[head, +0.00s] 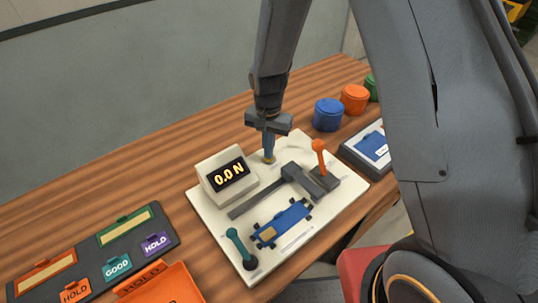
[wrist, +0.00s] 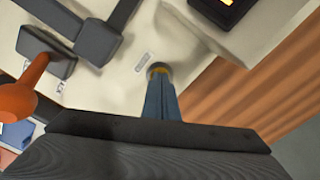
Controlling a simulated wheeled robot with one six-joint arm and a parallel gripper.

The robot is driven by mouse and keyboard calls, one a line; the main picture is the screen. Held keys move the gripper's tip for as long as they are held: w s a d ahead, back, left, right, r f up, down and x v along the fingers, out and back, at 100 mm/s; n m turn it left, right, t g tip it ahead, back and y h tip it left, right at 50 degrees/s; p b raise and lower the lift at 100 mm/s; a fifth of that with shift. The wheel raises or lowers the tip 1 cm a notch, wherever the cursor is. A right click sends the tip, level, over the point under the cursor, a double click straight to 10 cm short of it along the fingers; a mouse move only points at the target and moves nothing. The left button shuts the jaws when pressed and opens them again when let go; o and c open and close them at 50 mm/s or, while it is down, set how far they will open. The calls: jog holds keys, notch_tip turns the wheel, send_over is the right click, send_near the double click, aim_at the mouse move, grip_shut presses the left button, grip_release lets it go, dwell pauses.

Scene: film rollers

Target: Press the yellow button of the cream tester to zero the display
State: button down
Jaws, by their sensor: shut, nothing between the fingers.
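The cream tester (head: 205,212) lies on the wooden bench, with its display (head: 227,175) reading 0.0 N. The yellow button (head: 269,158) is on the plate to the right of the display, mostly covered by my fingertips. In the wrist view the button (wrist: 158,67) shows as a yellow rim around the tips. My gripper (head: 268,150) points down, shut and empty, with its tips at the button. I cannot tell how far the button is pushed in. It also shows in the wrist view (wrist: 161,80).
An orange-knobbed lever (head: 318,146) stands right of my gripper. A blue film roller piece (head: 283,222) and a teal lever (head: 238,243) are on the plate's front. Blue (head: 328,115) and orange (head: 354,98) jars stand behind. HOLD and GOOD tags lie at left.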

notch_tip(320, 180, up, 10)
jog(key=p, duration=0.6)
jog(key=shift+f, duration=0.2)
dwell(0.6)
jog(key=s+d+r+n+b, duration=0.2)
jog(key=s+d+r+b, duration=0.1)
jog(key=s+d, duration=0.4)
jog(key=s+d+r+n+t+b, duration=0.1)
jog(key=s+d+r+n+b, duration=0.2)
jog(key=s+d, duration=0.5)
jog(key=shift+b, duration=0.6)
jog(key=shift+s+a+r, duration=0.1)
jog(key=shift+s, duration=0.05)
